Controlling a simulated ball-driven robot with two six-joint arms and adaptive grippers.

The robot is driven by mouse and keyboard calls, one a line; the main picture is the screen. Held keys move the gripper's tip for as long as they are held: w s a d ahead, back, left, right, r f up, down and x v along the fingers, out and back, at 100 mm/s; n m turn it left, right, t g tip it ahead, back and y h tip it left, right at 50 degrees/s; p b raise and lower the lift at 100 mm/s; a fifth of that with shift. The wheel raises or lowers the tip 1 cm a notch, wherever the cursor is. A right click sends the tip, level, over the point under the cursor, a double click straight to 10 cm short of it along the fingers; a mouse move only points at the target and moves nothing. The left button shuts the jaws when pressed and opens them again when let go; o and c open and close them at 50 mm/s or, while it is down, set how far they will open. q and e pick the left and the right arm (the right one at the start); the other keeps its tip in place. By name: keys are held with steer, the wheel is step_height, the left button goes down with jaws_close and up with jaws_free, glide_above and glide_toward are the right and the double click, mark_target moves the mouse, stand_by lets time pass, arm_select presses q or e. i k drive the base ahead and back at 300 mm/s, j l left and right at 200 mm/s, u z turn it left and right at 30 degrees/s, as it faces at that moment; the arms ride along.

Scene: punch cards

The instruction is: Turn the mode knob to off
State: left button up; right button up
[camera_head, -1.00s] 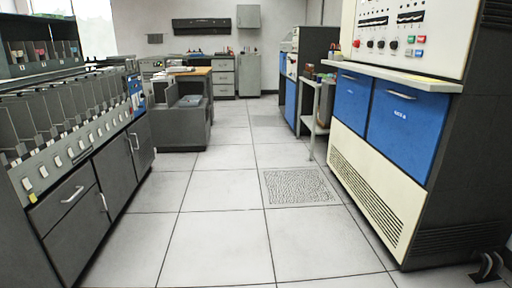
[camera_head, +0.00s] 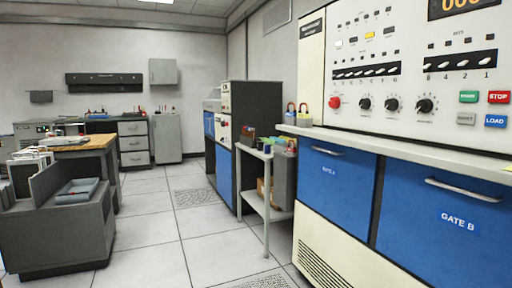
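The white control panel (camera_head: 450,80) of the large machine fills the upper right. Three round black knobs sit in a row on it: a left one (camera_head: 365,104), a middle one (camera_head: 391,104) and a right one (camera_head: 425,105). Their labels are too small to read, so I cannot tell which is the mode knob or where each points. A red round control (camera_head: 335,102) is left of them. Neither of my grippers is in view.
A pale ledge (camera_head: 400,149) juts out below the panel, above blue doors, one marked GATE B (camera_head: 440,222). A grey cart (camera_head: 267,215) stands beside the machine. Tiled floor (camera_head: 150,225) is open at centre-left.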

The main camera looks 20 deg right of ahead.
mark_target(334, 102)
steer(key=i+z, duration=0.2)
steer(key=i, duration=0.25)
steer(key=i+j+z, duration=0.25)
steer(key=i, duration=0.2)
steer(key=i+j+z, duration=0.2)
steer(key=i, duration=0.3)
steer(key=i+j+z, duration=0.2)
steer(key=i, duration=0.2)
